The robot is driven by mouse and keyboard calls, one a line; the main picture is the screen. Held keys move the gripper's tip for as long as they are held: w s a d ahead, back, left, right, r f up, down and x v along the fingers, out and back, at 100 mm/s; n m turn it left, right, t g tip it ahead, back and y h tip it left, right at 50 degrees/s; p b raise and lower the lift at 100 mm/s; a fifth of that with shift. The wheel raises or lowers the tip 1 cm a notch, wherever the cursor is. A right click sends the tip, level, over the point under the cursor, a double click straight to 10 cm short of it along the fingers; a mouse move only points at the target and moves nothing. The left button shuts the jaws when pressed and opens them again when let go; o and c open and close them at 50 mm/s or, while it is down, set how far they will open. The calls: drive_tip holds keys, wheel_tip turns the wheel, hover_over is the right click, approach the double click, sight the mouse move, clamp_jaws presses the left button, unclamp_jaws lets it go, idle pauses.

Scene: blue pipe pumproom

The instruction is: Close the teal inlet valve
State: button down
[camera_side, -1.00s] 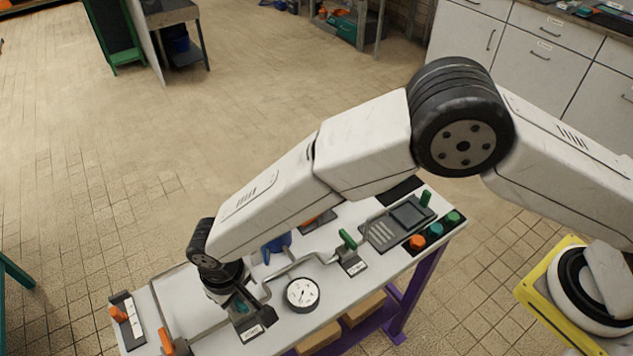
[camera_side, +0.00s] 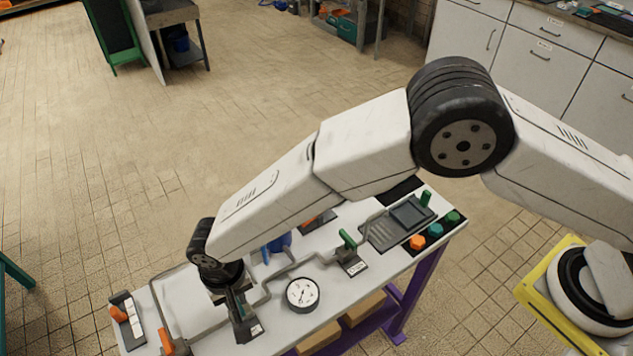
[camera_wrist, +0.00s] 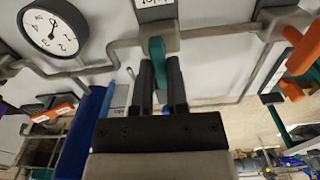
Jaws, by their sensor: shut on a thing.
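The teal valve handle (camera_wrist: 157,62) shows in the wrist view, on a grey valve body (camera_wrist: 160,37) set in a pipe. My gripper (camera_wrist: 162,75) has its two dark fingers on either side of the handle and is shut on it. The handle's lower part is hidden between the fingers. In the side view my gripper (camera_side: 238,308) points down at the valve near the bench's front edge, and the handle is mostly hidden there. A label plate (camera_side: 257,330) sits in front of the valve; its text is too small to read.
A round gauge (camera_side: 302,294) stands right of the valve. Orange handles (camera_side: 118,314) are to its left and a green handle (camera_side: 347,239) to its right. A blue object (camera_side: 277,244) is behind. Coloured buttons (camera_side: 436,230) line the bench's right end.

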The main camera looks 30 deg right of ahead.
sight(237, 300)
drive_tip(key=c, duration=0.6)
unclamp_jaws()
drive_tip(key=shift+c, duration=0.2)
drive_tip(key=shift+r, duration=0.15)
drive_tip(key=shift+r, duration=3.75)
drive_tip(key=shift+d, duration=0.1)
